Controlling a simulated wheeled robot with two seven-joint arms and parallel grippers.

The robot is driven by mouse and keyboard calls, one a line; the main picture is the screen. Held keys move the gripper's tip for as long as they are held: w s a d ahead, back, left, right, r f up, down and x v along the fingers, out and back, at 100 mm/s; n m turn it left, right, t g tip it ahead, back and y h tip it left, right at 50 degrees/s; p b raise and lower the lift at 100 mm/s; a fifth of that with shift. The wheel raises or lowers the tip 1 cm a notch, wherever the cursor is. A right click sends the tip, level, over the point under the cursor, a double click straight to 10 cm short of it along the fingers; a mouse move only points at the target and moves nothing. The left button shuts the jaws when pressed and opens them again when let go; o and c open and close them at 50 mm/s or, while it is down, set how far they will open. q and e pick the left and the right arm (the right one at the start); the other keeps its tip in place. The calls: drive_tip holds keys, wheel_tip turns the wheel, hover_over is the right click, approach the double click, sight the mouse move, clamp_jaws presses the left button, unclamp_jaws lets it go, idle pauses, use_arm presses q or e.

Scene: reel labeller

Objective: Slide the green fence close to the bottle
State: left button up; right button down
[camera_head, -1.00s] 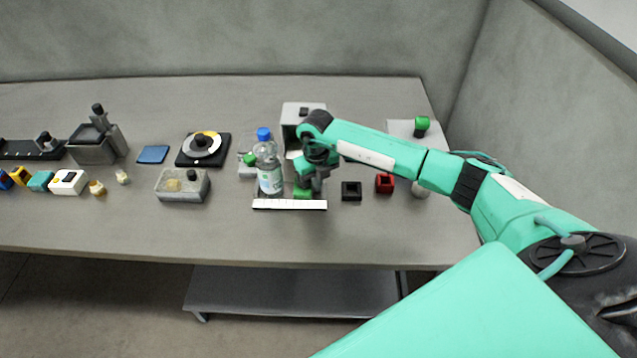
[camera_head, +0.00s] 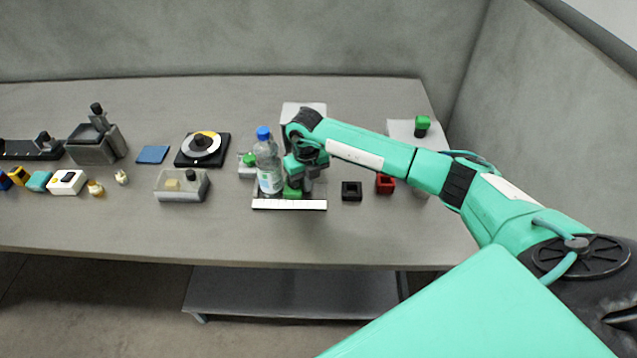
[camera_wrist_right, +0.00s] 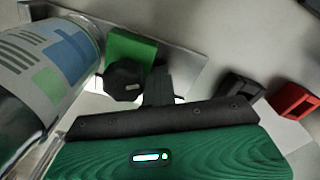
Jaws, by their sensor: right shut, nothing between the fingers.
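The clear bottle (camera_head: 268,168) with a blue cap stands upright on the white-edged fixture (camera_head: 290,205). The green fence (camera_head: 292,193) is a small block right of the bottle. In the right wrist view the fence (camera_wrist_right: 132,46) with its black knob (camera_wrist_right: 122,77) is very close to the bottle (camera_wrist_right: 48,62); I cannot tell whether they touch. My right gripper (camera_head: 307,190) is shut and empty, low on the right side of the fence; in the right wrist view its fingers (camera_wrist_right: 158,88) are beside the knob. My left gripper is not in view.
Another green-topped part (camera_head: 247,160) is left of the bottle. A grey-white housing (camera_head: 302,110) stands behind my gripper. A black square holder (camera_head: 351,190) and a red one (camera_head: 385,184) are to the right. The front table strip is clear.

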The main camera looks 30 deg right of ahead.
drive_tip(key=shift+w+a, duration=0.1)
drive_tip(key=shift+a, duration=0.2)
drive_tip(key=shift+d, duration=0.15)
drive_tip(key=shift+s+d, duration=0.35)
drive_tip(key=shift+d, duration=0.05)
drive_tip(key=shift+r, duration=0.15)
wheel_tip(320, 180, up, 8)
drive_tip(key=p, duration=0.4)
idle(0.6)
